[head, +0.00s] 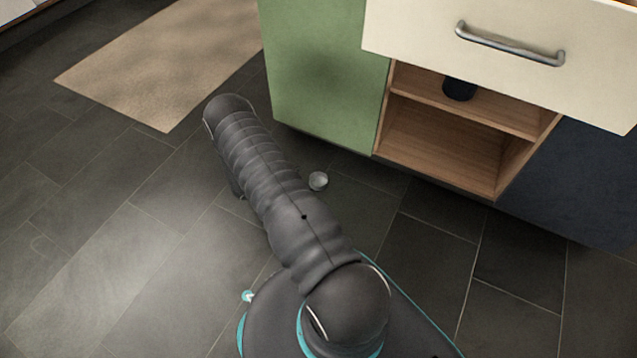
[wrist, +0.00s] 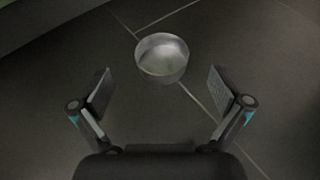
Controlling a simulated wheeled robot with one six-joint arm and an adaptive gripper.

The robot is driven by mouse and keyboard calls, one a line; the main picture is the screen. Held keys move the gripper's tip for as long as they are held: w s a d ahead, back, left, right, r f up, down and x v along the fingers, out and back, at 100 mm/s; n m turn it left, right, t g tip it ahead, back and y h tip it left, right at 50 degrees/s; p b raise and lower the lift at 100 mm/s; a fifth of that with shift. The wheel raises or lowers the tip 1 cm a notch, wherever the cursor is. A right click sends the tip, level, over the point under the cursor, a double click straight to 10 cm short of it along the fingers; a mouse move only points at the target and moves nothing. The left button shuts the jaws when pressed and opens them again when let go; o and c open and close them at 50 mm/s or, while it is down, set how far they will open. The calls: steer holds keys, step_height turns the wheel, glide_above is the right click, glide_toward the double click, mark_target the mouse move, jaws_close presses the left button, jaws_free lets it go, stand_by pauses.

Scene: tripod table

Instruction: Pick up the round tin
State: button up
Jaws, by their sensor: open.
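The round tin (head: 318,181) is a small silvery cylinder standing on the dark tiled floor, in front of the cabinet and just right of my arm in the head view. In the wrist view the round tin (wrist: 162,58) sits upright above the picture's middle, its top facing me. My gripper (wrist: 160,88) is open and empty, with its two fingers spread wide to either side. The tin lies beyond the fingertips and apart from them. In the head view my gripper is hidden behind my arm.
A cabinet with a green panel (head: 322,70), a pale drawer front (head: 510,85) with a metal handle and an open wooden shelf (head: 440,140) stands behind the tin. A dark cup (head: 459,90) is on the shelf. A beige mat (head: 165,65) lies at upper left. Floor around the tin is clear.

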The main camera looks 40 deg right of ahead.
mark_target(326, 178)
steer(key=shift+b+x, duration=0.35)
steer(key=shift+x, duration=2.95)
steer(key=shift+s+a, duration=0.1)
steer(key=c, duration=1.2)
